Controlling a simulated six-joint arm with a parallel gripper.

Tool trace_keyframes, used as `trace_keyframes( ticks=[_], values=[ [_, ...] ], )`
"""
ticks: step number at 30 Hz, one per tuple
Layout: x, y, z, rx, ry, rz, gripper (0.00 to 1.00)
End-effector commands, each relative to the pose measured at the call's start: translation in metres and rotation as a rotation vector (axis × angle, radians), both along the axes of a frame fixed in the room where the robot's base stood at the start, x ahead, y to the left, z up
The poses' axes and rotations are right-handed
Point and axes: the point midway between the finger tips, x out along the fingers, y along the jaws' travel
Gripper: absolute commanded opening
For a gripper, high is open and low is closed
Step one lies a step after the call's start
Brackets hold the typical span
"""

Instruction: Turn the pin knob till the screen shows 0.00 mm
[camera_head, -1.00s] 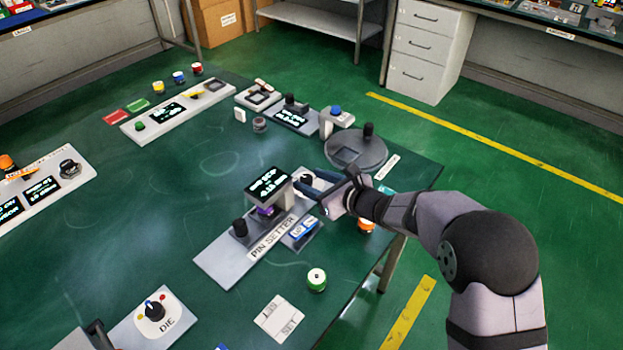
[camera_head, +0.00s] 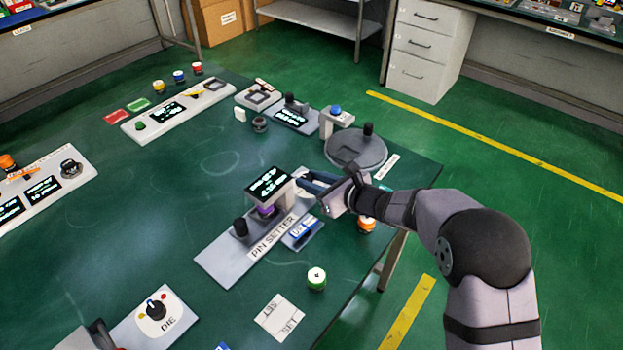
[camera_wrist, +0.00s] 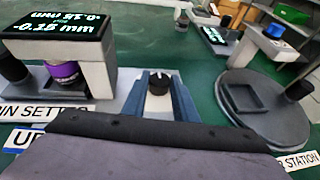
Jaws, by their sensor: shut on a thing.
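The pin setter (camera_head: 222,262) is a grey plate with a raised screen (camera_head: 268,182). In the wrist view the screen (camera_wrist: 60,28) has a lower line that reads about -0.15 mm; its upper line is hard to read. The pin knob (camera_wrist: 159,82) is black with a white mark and sits on the grey plate to the right of the screen. My gripper (camera_wrist: 160,90) has its two blue fingers on either side of the knob, shut on it. In the head view my gripper (camera_head: 311,184) is at the plate's far end and hides the knob.
A purple-banded part (camera_wrist: 63,75) stands under the screen. A round grey station (camera_head: 357,150) with a black post stands behind my gripper. A green-and-white cylinder (camera_head: 316,278) stands in front. The table's right edge is close.

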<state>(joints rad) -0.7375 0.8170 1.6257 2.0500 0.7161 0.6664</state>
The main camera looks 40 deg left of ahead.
Motion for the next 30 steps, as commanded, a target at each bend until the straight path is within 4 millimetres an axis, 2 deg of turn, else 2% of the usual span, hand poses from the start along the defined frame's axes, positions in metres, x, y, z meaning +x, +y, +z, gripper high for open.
trace_keyframes(
  ticks=[18,30],
  values=[
    [0.0082,-0.0002,-0.0006,0.001,-0.002,0.343,0.04],
    [0.0101,0.0008,-0.002,0.0,-0.002,0.492,0.04]
  ],
)
